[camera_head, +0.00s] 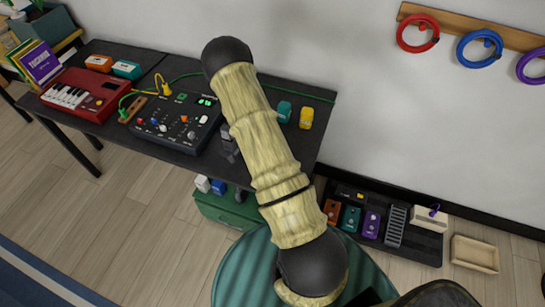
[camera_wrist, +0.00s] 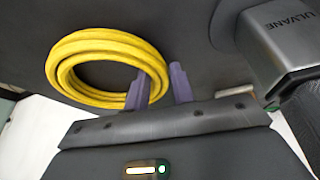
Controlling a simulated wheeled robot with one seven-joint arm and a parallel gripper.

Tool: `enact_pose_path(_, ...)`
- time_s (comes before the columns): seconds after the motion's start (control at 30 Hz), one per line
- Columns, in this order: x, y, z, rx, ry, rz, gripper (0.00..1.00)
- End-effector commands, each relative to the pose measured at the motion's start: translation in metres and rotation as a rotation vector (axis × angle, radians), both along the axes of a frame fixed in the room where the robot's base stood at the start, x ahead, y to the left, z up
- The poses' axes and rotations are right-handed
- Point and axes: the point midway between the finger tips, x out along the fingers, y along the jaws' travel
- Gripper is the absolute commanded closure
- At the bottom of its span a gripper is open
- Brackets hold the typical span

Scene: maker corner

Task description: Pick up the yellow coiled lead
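The yellow coiled lead (camera_wrist: 85,96) shows in the wrist view as a thick ring of several turns against a dark surface. My gripper (camera_wrist: 161,86) has two purple-grey fingers close together, one on each side of the ring's right part. The strands fill the gap between the fingers, with the left finger inside the ring, so it looks shut on the lead. I cannot tell whether the coil touches the surface. In the head view my arm hides the coil, and I cannot make out the fingers there.
A grey device marked ULVANE (camera_wrist: 283,45) stands right of my gripper. On the dark table (camera_head: 178,158) are a mixer (camera_head: 180,120), a red keyboard (camera_head: 85,95) and small pedals. A pedalboard (camera_head: 428,247) and wooden tray (camera_head: 475,254) lie below. Coloured coils hang on the wall rack (camera_head: 455,25).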

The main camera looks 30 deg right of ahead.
Motion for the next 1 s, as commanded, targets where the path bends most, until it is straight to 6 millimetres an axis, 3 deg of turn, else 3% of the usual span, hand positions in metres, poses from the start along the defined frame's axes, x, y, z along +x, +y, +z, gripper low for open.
enact_pose_path(0.03, 0.0, 0.0, 0.0, 0.0, 0.0, -0.001, 0.86)
enact_pose_path(0.1, 0.0, -0.001, 0.0, 0.0, 0.0, -0.002, 1.0)
enact_pose_path(0.47, 0.001, 0.0, 0.005, -0.002, -0.001, 0.0, 1.0)
enact_pose_path(0.57, 0.001, 0.001, 0.015, -0.001, -0.001, 0.001, 1.0)
enact_pose_path(1.0, 0.0, 0.001, 0.093, -0.002, -0.001, 0.003, 1.0)
